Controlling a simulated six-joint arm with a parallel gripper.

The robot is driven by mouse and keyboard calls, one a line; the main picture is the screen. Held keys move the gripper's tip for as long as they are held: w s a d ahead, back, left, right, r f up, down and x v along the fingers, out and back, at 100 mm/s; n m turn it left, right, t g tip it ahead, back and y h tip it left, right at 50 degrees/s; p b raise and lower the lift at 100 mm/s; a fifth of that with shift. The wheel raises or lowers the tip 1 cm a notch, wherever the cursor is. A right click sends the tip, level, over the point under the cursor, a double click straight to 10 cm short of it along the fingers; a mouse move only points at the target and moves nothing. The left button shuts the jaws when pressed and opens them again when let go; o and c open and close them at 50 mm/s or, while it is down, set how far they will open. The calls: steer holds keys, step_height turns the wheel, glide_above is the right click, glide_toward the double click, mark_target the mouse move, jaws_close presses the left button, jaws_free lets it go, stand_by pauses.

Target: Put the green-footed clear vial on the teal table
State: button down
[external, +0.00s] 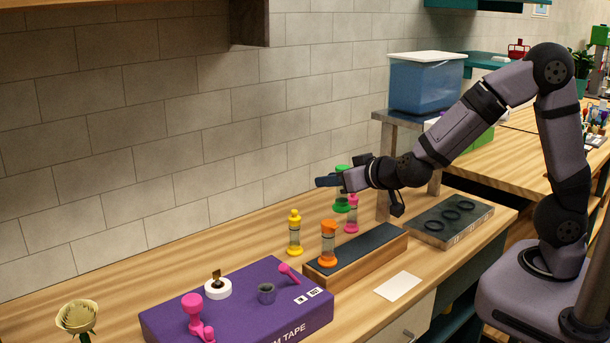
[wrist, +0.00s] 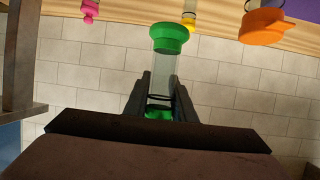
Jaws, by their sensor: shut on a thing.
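The green-footed clear vial (wrist: 164,72) is between the fingers of my gripper (wrist: 160,108) in the wrist view. My gripper is shut on it near its green cap, and the wide green foot points away from the fingers. In the external view the vial's green foot (external: 342,205) shows below my gripper (external: 335,181), which hides much of the body. The vial looks upright and seems to be above the wooden bench. A teal table (external: 484,60) stands at the back right, partly hidden by a blue bin and my arm.
The blue bin (external: 426,84) with a white lid stands on a metal riser. A pink vial (external: 351,215), a yellow vial (external: 295,234) and an orange vial (external: 328,244) stand near my gripper. A purple box (external: 236,307) and a ringed grey block (external: 452,221) flank them. A red caddy (external: 518,50) is at the teal table.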

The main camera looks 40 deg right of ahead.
steer(key=w+d+f+m+h+b, duration=0.1)
steer(key=w+d+f, duration=0.1)
steer(key=w+d, duration=0.2)
steer(key=w+d+f+m+h+b, duration=0.1)
steer(key=w+d, duration=0.3)
steer(key=w, duration=0.7)
steer(key=w+d+f+m+g+h+b, duration=0.1)
steer(key=w+d+f+h, duration=0.1)
steer(key=w+d, duration=0.2)
steer(key=w, duration=0.3)
steer(key=shift+w+d+f+m+b, duration=0.15)
steer(key=shift+d+f+m+b, duration=0.05)
steer(key=shift+f+m+b, duration=0.2)
steer(key=shift+f, duration=4.95)
steer(key=shift+f+b, duration=0.25)
steer(key=shift+b, duration=0.1)
steer(key=c, duration=1.5)
jaws_free()
